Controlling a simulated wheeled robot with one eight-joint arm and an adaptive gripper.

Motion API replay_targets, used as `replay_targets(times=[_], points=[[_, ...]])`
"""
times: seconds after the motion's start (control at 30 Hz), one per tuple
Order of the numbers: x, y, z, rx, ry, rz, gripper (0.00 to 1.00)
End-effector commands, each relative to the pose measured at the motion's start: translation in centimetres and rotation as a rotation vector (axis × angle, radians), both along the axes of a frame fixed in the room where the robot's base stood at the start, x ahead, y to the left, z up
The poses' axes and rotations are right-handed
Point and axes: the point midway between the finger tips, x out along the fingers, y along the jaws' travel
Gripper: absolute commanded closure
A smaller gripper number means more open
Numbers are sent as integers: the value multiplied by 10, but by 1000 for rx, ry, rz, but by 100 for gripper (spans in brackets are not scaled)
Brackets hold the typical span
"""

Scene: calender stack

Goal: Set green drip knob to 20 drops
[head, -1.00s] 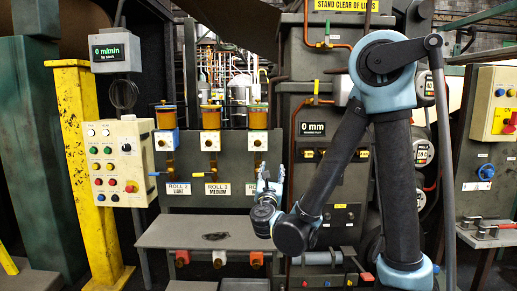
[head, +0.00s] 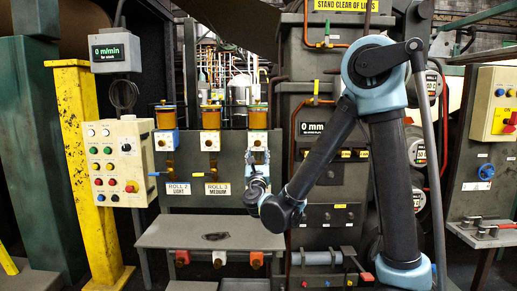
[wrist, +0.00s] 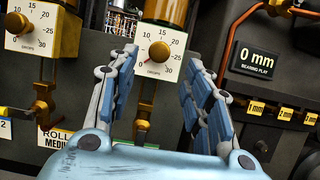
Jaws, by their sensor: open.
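Three drip oilers with amber cups and white dial plates hang side by side in the head view. My gripper (head: 258,158) is raised in front of the right oiler, just below its dial plate (head: 257,140). A round brass knob (wrist: 159,52) sits at that plate's centre, apart from both fingers. No green marking shows on these knobs.
A neighbouring dial (wrist: 42,28) stands to the left in the wrist view, with a brass tap (wrist: 43,92) below. A "0 mm" display (wrist: 257,61) is to the right. A grey shelf (head: 160,235) lies below the oilers. A button panel (head: 117,163) stands left.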

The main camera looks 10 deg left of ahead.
Motion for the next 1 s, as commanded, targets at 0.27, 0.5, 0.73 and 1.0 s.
replay_targets(times=[0.27, 0.5, 0.73, 1.0], points=[[42, 9, 18, 0, 0, -2, 54], [61, 14, 26, -1, 0, 0, 54], [64, 16, 27, 0, 0, 1, 54], [64, 15, 27, 0, 0, 1, 86]])
